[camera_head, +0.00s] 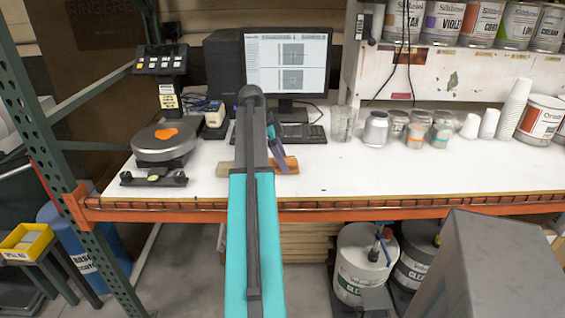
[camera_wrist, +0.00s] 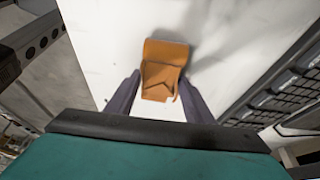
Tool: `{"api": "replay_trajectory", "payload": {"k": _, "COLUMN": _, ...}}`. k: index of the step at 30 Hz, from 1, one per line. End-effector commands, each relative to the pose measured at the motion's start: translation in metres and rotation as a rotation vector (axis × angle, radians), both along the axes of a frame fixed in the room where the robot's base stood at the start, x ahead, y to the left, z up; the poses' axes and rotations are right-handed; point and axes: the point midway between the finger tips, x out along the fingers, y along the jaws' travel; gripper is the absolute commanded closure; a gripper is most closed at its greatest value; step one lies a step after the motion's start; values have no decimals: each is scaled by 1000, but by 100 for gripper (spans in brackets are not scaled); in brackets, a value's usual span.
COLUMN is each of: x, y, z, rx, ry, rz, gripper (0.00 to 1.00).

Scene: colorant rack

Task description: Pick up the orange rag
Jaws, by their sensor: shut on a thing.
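The orange rag (camera_wrist: 162,72) is a folded, brown-orange cloth between my fingers in the wrist view. My gripper (camera_wrist: 159,82) is shut on it, with one dark finger on each side. In the head view the rag (camera_head: 288,165) shows at the right of my arm, low at the white worktop near its front edge. My gripper (camera_head: 279,148) is partly hidden there by my arm. I cannot tell whether the rag still touches the worktop.
A round scale (camera_head: 163,148) with an orange patch stands at the left. A tan flat piece (camera_head: 229,169) lies left of my arm. A keyboard (camera_head: 300,134) and monitor (camera_head: 288,62) are behind. Jars (camera_head: 376,129) and cups stand right. The front right worktop is clear.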

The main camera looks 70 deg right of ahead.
Motion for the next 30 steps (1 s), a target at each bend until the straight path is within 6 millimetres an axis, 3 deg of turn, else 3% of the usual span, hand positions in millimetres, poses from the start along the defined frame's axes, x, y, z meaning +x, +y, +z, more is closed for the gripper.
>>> {"api": "replay_trajectory", "payload": {"k": 14, "x": 1, "y": -1, "z": 35, "rx": -1, "ry": 0, "rz": 0, "gripper": 74}}
{"api": "replay_trajectory", "payload": {"k": 30, "x": -38, "y": 44, "z": 39, "rx": -1, "ry": 0, "rz": 0, "gripper": 74}}
